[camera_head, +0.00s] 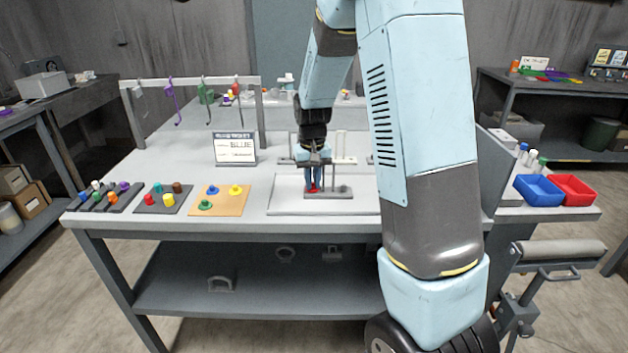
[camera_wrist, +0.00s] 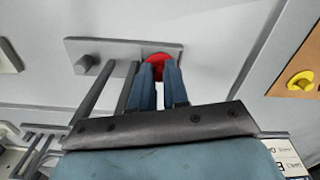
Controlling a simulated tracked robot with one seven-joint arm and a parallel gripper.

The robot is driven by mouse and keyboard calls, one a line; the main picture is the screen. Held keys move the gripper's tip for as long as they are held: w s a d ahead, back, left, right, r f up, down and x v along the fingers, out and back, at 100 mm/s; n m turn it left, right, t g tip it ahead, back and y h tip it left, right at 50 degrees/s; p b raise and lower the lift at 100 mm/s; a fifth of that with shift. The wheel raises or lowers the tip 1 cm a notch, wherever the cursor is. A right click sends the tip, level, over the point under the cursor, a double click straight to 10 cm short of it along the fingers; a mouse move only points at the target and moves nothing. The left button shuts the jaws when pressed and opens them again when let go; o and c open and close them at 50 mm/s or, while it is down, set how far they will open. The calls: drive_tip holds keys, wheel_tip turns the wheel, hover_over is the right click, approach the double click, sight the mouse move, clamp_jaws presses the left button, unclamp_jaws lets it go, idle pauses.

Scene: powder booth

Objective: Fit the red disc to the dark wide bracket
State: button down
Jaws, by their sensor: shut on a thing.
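The dark wide bracket (camera_head: 343,194) is a flat grey bar lying on the pale mat at the table's front middle. A short peg stands near one end; in the wrist view the bar (camera_wrist: 115,47) has this peg at its left. My gripper (camera_head: 314,187) points down over the bracket's other end. Its blue fingers (camera_wrist: 160,80) are shut on the red disc (camera_wrist: 157,59), which also shows as a small red patch in the head view (camera_head: 313,189). The fingers hide part of the disc, and I cannot tell whether it touches the bracket.
A tan board (camera_head: 220,208) with yellow and green pieces lies left of the mat (camera_head: 285,206). Dark trays (camera_head: 150,207) of coloured pieces are further left. A sign (camera_head: 235,148) and a hook rack (camera_head: 195,82) stand behind. Blue (camera_head: 538,190) and red bins (camera_head: 574,190) are at right.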

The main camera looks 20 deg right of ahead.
drive_tip(key=shift+s+f, duration=0.2)
drive_tip(key=shift+f, duration=0.1)
drive_tip(key=c, duration=1.2)
unclamp_jaws()
drive_tip(key=shift+s+f, duration=0.1)
drive_tip(key=shift+o, duration=0.8)
wheel_tip(320, 180, up, 14)
drive_tip(key=shift+w+r, duration=0.2)
drive_tip(key=shift+w, duration=0.05)
